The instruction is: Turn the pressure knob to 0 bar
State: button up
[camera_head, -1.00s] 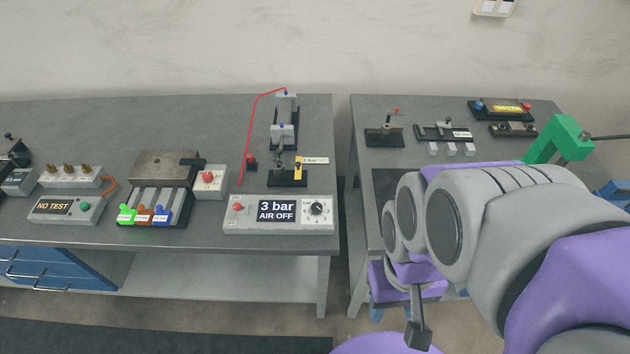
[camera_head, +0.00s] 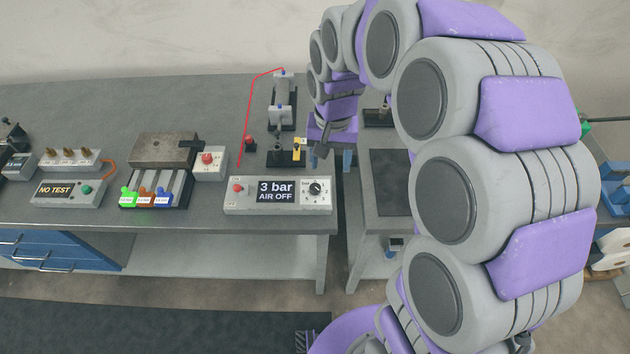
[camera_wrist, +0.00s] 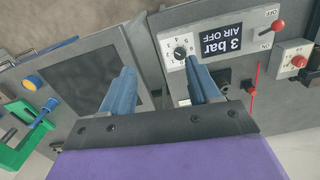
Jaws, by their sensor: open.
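The pressure knob (camera_head: 315,188) is a small round black dial with a light mark, on the right end of a light grey control box (camera_head: 240,208). The box display (camera_head: 276,190) reads "3 bar AIR OFF", and a red switch (camera_head: 238,188) sits at its left. In the wrist view the knob (camera_wrist: 180,53) shows upside down, beyond and between my fingertips, nearer the right one. My gripper (camera_wrist: 163,75) is open, its two blue fingers apart with nothing between them. In the head view my gripper (camera_head: 333,148) is up and right of the knob, partly hidden by my arm.
A fixture with a red tube (camera_head: 283,105) stands behind the box. A black and yellow part (camera_head: 298,148) lies close behind it. A grey box with a red button (camera_head: 208,160) is at its left. A gap separates the two tables. A green bracket (camera_wrist: 12,155) shows in the wrist view.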

jog(key=m, duration=0.1)
send_over(315, 186)
notch_tip(315, 186, down, 4)
jog(key=r, duration=0.1)
notch_tip(315, 186, down, 18)
jog(key=shift+s+r+b, duration=0.1)
jog(key=shift+b, duration=1.15)
jog(key=c, duration=1)
jog(key=shift+c, duration=0.2)
